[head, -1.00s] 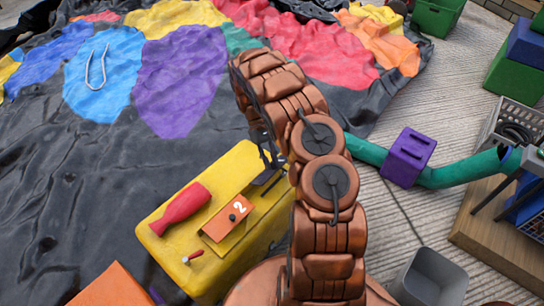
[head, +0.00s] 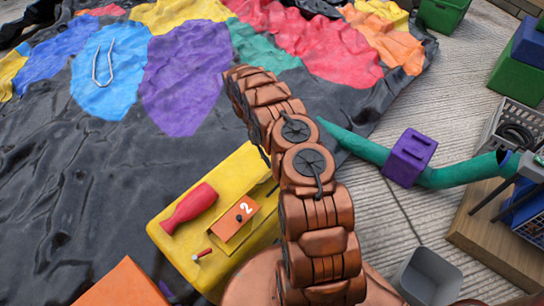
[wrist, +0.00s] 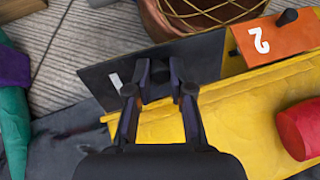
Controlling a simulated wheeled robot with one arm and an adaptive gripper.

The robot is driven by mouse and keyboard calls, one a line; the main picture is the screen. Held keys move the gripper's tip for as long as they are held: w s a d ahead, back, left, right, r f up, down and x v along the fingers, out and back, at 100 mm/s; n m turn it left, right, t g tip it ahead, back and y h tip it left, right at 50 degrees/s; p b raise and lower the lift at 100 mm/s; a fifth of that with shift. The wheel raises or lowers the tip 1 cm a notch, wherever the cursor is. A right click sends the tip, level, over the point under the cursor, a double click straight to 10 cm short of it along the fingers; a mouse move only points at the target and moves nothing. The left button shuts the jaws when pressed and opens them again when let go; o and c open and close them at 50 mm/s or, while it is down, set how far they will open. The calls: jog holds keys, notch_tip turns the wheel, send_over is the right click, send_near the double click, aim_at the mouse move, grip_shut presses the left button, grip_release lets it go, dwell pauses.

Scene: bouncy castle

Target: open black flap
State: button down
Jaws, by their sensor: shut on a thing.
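The black flap (wrist: 210,55) is a dark flat panel with a white mark at its left, in the wrist view. It stands tilted at the edge of the yellow box (head: 175,250), reaching past that edge over the floor. My gripper (wrist: 162,78) is shut on the flap's small dark knob. Next to it, the orange flap (head: 236,218) marked 2 has its own black knob and also shows in the wrist view (wrist: 280,38). In the head view my arm hides my gripper and most of the black flap.
A red bottle-shaped object (head: 188,208) and a small red-tipped peg (head: 201,256) are on the yellow box. A teal tube (head: 455,177) passes through a purple block (head: 409,158) at right. A grey bin (head: 428,278) stands on the floor. The dark sheet (head: 70,190) spreads left.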

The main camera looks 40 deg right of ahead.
jog(key=shift+w+a+f+g+p, duration=0.1)
jog(key=shift+w+g+p, duration=0.15)
jog(key=shift+p, duration=0.35)
jog(key=c, duration=1)
grip_release()
